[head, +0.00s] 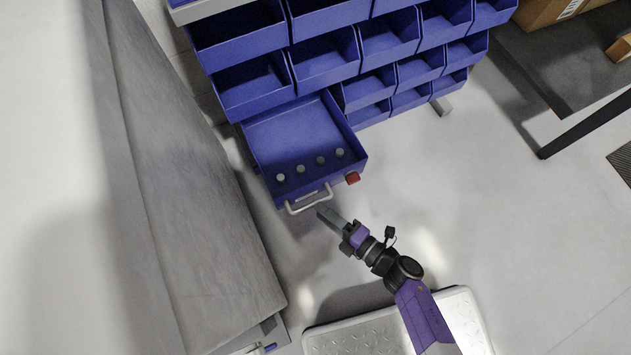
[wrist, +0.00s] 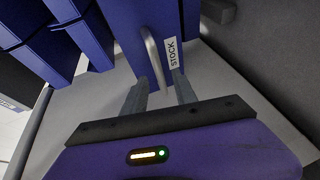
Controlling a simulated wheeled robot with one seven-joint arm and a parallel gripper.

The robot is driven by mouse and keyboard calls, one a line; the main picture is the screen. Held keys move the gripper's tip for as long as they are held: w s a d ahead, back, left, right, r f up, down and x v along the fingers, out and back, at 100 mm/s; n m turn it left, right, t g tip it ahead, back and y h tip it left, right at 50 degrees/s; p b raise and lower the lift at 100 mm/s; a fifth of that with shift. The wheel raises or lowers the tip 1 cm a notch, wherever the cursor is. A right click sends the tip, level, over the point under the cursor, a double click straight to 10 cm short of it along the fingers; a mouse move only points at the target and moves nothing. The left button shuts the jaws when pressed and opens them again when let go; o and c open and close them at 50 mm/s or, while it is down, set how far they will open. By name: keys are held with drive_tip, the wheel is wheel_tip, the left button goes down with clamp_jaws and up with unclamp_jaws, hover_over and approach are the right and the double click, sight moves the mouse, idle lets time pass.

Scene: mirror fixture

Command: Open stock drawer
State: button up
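The stock drawer is a blue drawer (head: 292,133) at the lower left of the blue bin rack, and it stands pulled out with its inside showing. A pale bar handle (head: 309,200) is on its front. The wrist view shows the handle (wrist: 153,56) beside a white label reading STOCK (wrist: 172,53). My gripper (head: 321,210) is just in front of the handle, near its right end. In the wrist view its two fingers (wrist: 160,88) are apart, and the handle's lower end appears between them. I see no finger closed on it.
Several small grey round pieces (head: 301,169) are in the drawer. A red block (head: 352,178) is at its front right corner. A grey panel (head: 185,170) stands close on the left. A dark table (head: 560,70) with cardboard boxes is at upper right. The floor between is clear.

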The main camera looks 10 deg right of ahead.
drive_tip(key=shift+v, duration=1.6)
